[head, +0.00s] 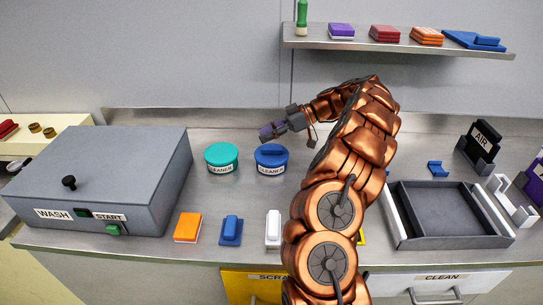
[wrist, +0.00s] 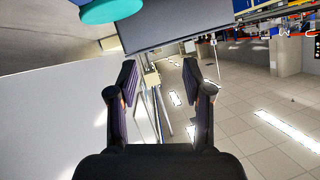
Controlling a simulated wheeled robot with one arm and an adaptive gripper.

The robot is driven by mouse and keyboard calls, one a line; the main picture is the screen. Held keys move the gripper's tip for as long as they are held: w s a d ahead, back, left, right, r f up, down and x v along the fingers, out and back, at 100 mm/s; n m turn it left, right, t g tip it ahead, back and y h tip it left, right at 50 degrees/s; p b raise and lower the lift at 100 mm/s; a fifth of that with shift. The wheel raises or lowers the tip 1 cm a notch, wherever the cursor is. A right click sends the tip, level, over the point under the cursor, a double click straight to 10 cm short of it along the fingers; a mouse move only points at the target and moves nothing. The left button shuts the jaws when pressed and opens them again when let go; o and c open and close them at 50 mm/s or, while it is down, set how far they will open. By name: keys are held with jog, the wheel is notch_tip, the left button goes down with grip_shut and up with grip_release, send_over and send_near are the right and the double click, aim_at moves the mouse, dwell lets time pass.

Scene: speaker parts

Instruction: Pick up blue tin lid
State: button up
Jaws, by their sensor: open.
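A blue tin with a blue lid (head: 271,152) and a "CLEANER" label stands on the metal counter, in the middle of the head view. The lid has a raised bar handle on top. My gripper (head: 267,132) is above and just behind the lid in the head view, pointing left, apart from it. In the wrist view my gripper (wrist: 157,85) is open, with nothing between its two fingers. The blue lid cannot be clearly made out in the wrist view.
A teal-lidded tin (head: 221,157) stands left of the blue one. A grey wash box (head: 110,170) fills the left. Orange (head: 188,227), blue (head: 231,231) and white (head: 273,229) pieces lie along the front. A dark tray (head: 447,240) is at right, below a wall shelf (head: 390,45).

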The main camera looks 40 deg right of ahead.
aim_at(276, 148)
jog(key=shift+s+d+f+n+t+h+p, duration=0.1)
jog(key=shift+s+d+f+t+h, duration=0.25)
jog(key=shift+d+f, duration=1.1)
jog(key=shift+s+d+f+n+t+h+p, duration=0.1)
jog(key=shift+d+f+t, duration=0.65)
jog(key=shift+d, duration=1.15)
jog(key=shift+s+d+f+n+t+h+p, duration=0.1)
jog(key=shift+s+d+f+t+h, duration=0.15)
jog(key=shift+d+f, duration=1.3)
jog(key=shift+w+a+r+p, duration=0.1)
jog(key=shift+w+a+p, duration=0.2)
jog(key=shift+a+p, duration=0.15)
jog(key=shift+w+a+r+p, duration=0.1)
jog(key=shift+w+a+p, duration=0.2)
jog(key=shift+a, duration=0.25)
jog(key=shift+p+x, duration=0.5)
jog(key=shift+x, duration=0.9)
jog(key=shift+s+f, duration=0.1)
jog(key=shift+f, duration=0.05)
grip_shut()
